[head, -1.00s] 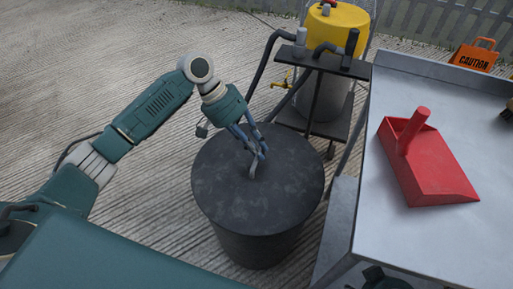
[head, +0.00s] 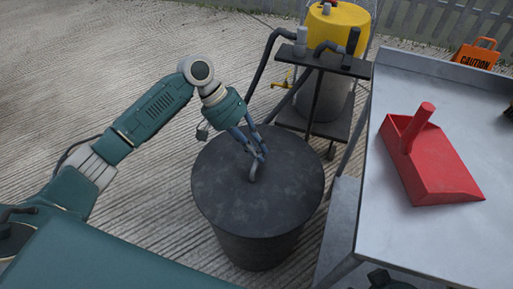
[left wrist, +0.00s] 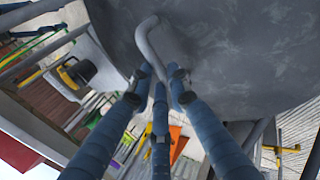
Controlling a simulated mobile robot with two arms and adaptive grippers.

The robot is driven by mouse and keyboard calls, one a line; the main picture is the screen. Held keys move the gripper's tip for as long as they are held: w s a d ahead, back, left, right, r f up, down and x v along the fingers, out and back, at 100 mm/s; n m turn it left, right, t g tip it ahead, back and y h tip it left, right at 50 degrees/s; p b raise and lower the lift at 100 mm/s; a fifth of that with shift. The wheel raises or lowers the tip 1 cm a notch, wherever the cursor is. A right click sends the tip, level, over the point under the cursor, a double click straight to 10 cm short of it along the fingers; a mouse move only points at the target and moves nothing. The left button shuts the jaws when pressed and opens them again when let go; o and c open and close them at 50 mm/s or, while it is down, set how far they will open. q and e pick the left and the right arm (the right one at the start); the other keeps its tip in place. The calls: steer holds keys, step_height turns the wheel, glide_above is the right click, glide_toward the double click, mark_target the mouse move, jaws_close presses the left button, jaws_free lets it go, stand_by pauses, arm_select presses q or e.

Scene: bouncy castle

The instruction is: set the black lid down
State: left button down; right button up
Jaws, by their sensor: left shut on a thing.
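The black lid (head: 285,185) is a round, dark, scuffed disc on top of the black bin (head: 255,246) in the head view. It looks level and lined up with the bin; I cannot tell whether a small gap lies between them. My left gripper (head: 257,157) reaches down from above and is shut on the lid's bent handle. In the left wrist view the lid (left wrist: 235,55) fills the upper part, and its grey handle (left wrist: 152,48) runs down between my blue fingers (left wrist: 160,88). My right gripper does not show.
A black-shelved cart (head: 345,65) with a yellow-topped tank (head: 338,25) stands behind the bin. The paved ground (head: 90,85) at left is clear.

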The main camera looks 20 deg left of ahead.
arm_select(q)
steer(key=shift+f, duration=0.2)
steer(key=c, duration=1.6)
jaws_free()
steer(key=shift+o, duration=0.2)
steer(key=shift+f, duration=0.1)
steer(key=v, duration=1.2)
